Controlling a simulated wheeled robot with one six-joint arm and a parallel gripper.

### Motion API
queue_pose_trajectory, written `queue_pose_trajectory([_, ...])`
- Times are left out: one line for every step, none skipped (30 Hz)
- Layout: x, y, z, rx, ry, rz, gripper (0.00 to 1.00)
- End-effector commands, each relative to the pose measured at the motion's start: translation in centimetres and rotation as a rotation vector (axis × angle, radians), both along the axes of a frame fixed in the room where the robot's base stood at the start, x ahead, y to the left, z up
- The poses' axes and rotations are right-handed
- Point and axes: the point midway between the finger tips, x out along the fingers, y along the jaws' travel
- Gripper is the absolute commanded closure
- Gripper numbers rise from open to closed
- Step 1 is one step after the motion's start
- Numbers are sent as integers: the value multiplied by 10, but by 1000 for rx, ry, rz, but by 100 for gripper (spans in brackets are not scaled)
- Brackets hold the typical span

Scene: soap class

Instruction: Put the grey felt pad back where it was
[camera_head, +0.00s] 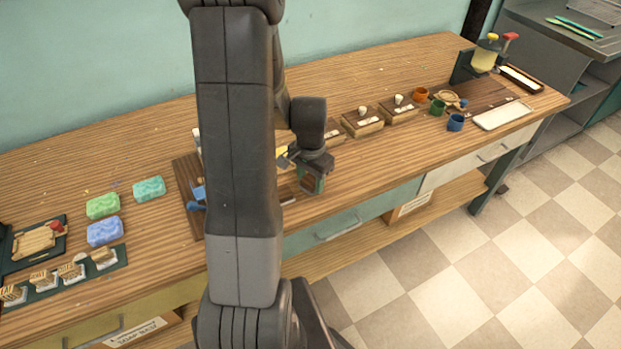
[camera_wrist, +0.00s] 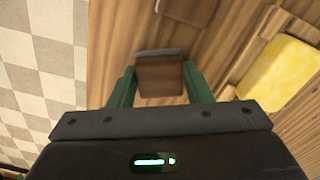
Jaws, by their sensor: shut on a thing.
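My gripper (camera_head: 312,182) is over the front part of the workbench (camera_head: 90,150), right of my upright arm link. In the wrist view its two green fingers (camera_wrist: 160,84) are shut on a brown block with a grey strip (camera_wrist: 160,52) along its far edge. The block is held above the wooden surface. The grey strip may be the felt of the pad; I cannot tell for sure. No other grey felt pad is clearly visible. My arm hides the middle of the bench.
Green (camera_head: 103,206), teal (camera_head: 149,189) and blue (camera_head: 104,232) soap blocks lie at left. A yellow block (camera_wrist: 277,72) sits in a wooden frame right of the gripper in the wrist view. Wooden boxes (camera_head: 362,122) and small cups (camera_head: 455,122) stand at right.

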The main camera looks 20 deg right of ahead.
Motion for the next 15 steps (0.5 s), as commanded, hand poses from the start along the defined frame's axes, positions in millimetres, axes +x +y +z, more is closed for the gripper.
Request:
queue_pose_trajectory([0, 0, -3, 0, 0, 0, 80])
queue_pose_trajectory([0, 0, -3, 0, 0, 0, 53])
queue_pose_trajectory([0, 0, -2, 0, 0, 0, 46])
queue_pose_trajectory([0, 0, -2, 0, 0, 0, 40])
queue_pose_trajectory([0, 0, -2, 0, 0, 0, 34])
queue_pose_trajectory([0, 0, -2, 0, 0, 0, 34])
queue_pose_trajectory([0, 0, -2, 0, 0, 0, 34])
queue_pose_trajectory([0, 0, -2, 0, 0, 0, 34])
queue_pose_trajectory([0, 0, -2, 0, 0, 0, 34])
queue_pose_trajectory([0, 0, -2, 0, 0, 0, 34])
queue_pose_trajectory([0, 0, -2, 0, 0, 0, 34])
queue_pose_trajectory([0, 0, -2, 0, 0, 0, 34])
queue_pose_trajectory([0, 0, -2, 0, 0, 0, 34])
queue_pose_trajectory([0, 0, -1, 0, 0, 0, 34])
queue_pose_trajectory([0, 0, 1, 0, 0, 0, 34])
